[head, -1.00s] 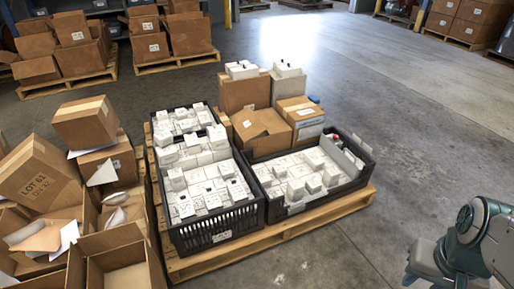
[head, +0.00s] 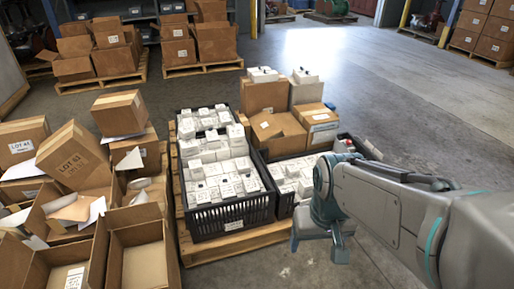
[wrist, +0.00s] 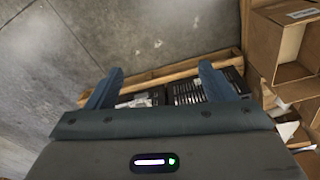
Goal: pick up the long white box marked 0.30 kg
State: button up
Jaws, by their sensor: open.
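Many small white boxes fill black crates on a wooden pallet. The front left crate (head: 232,215) holds white boxes (head: 225,180) in rows, and another crate (head: 183,128) stands behind it. The right crate (head: 262,160) also holds white boxes (head: 290,178), but my arm covers much of it. Markings are too small to read, so I cannot tell which box is marked 0.30 kg. My gripper (head: 320,245) is above the pallet's front right side. In the wrist view my gripper (wrist: 161,74) is open and empty, with crates beyond its fingers.
Brown cartons (head: 264,95) with white boxes on top stand behind the crates. Loaded pallets (head: 200,68) stand at the back. Concrete floor (head: 400,110) is clear to the right.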

aim_at(278, 178)
jog(key=z, duration=0.75)
jog(key=i, duration=1.15)
jog(key=u, duration=0.55)
jog(key=i, duration=0.55)
jog(key=u, duration=0.65)
